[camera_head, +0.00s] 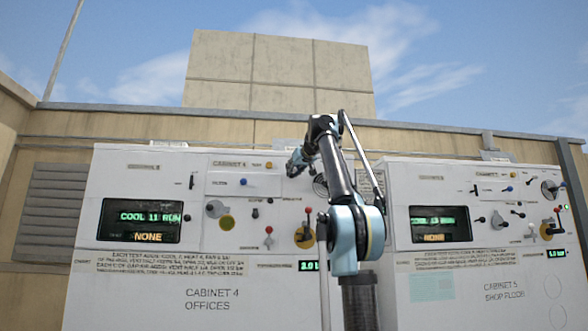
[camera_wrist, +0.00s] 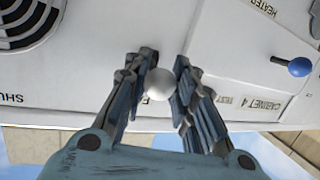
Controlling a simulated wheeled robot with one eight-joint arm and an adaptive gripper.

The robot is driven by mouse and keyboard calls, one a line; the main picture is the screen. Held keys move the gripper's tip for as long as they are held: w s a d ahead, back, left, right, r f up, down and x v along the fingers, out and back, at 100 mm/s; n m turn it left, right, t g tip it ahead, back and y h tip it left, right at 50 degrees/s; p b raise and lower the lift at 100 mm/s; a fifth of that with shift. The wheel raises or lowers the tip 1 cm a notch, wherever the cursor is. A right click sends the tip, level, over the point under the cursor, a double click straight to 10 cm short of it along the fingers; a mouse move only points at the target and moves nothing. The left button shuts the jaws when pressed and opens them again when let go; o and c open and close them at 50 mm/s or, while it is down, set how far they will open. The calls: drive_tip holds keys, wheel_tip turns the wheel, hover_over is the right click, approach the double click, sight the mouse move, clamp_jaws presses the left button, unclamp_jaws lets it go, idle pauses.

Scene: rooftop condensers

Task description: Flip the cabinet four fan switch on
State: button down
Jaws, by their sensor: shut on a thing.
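Cabinet four (camera_head: 125,285) is the white unit at the left in the head view, lettered "CABINET 4 OFFICES". My gripper (camera_head: 297,163) reaches its upper right part and hides the small controls there. In the wrist view my gripper (camera_wrist: 160,88) is shut on a white ball knob (camera_wrist: 160,86), which sits between the two fingertips. The label beside the knob is mostly hidden by the fingers; only one letter shows, perhaps F. The stem of the knob is hidden, so I cannot tell which way the switch is tilted.
A blue knob (camera_wrist: 299,67) under "HEATER" and a round grille (camera_wrist: 28,22) flank the gripper in the wrist view. Cabinet four's display (camera_head: 140,221) reads "COOL 11 RUN" and "NONE". A red-tipped lever (camera_head: 307,212) stands below my gripper. Cabinet five (camera_head: 520,280) is at the right.

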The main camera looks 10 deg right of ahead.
drive_tip(key=shift+s, duration=0.1)
idle(0.4)
drive_tip(key=c, duration=1.3)
unclamp_jaws()
drive_tip(key=shift+s+r, duration=0.1)
drive_tip(key=shift+c, duration=0.2)
drive_tip(key=shift+o, duration=0.2)
drive_tip(key=v, duration=1.2)
drive_tip(key=shift+r, duration=0.2)
drive_tip(key=shift+d, duration=0.15)
